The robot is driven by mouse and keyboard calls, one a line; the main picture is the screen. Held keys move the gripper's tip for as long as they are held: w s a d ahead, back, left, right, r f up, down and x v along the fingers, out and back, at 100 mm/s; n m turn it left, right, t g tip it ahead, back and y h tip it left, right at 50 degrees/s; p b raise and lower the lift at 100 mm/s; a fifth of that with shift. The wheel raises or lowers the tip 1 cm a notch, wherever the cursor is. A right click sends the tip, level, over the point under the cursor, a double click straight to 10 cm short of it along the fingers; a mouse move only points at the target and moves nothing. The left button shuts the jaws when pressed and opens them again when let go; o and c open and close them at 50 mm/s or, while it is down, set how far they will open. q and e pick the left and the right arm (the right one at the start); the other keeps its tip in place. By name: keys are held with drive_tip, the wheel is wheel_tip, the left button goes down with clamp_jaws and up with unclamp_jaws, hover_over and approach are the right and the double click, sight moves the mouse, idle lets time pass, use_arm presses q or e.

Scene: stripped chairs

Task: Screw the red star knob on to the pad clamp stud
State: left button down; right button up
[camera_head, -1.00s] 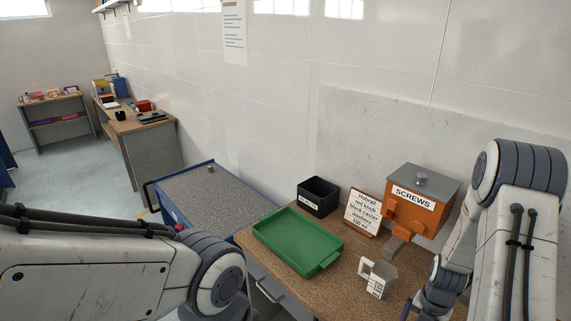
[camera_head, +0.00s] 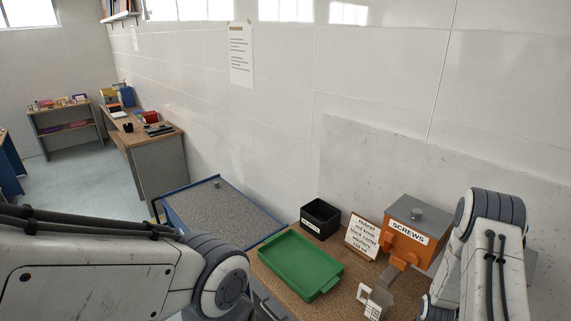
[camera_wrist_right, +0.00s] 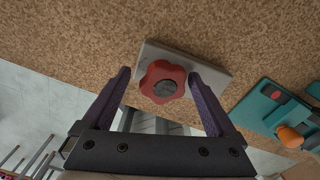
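In the right wrist view, the red star knob (camera_wrist_right: 152,72) with a dark round centre sits over a flat grey plate (camera_wrist_right: 213,75) on the brown bench top. I cannot tell whether the knob is seated on a stud; no stud shows. My right gripper (camera_wrist_right: 160,75) is open, its dark fingers on either side of the knob with visible gaps. In the head view my right arm reaches down at the right and its gripper is out of the picture. My left arm crosses the lower left; its gripper is not in view.
A teal tool or fixture with an orange knob (camera_wrist_right: 289,137) lies right of the plate. On the bench stand a green tray (camera_head: 300,265), black bin (camera_head: 321,219), text card (camera_head: 362,237), orange SCREWS dispenser (camera_head: 408,240) and pale labelled container (camera_head: 375,302).

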clamp_jaws()
drive_tip(key=m, duration=0.4)
drive_tip(key=shift+f+m, duration=0.1)
drive_tip(key=shift+m, duration=0.2)
drive_tip(key=m, duration=0.7)
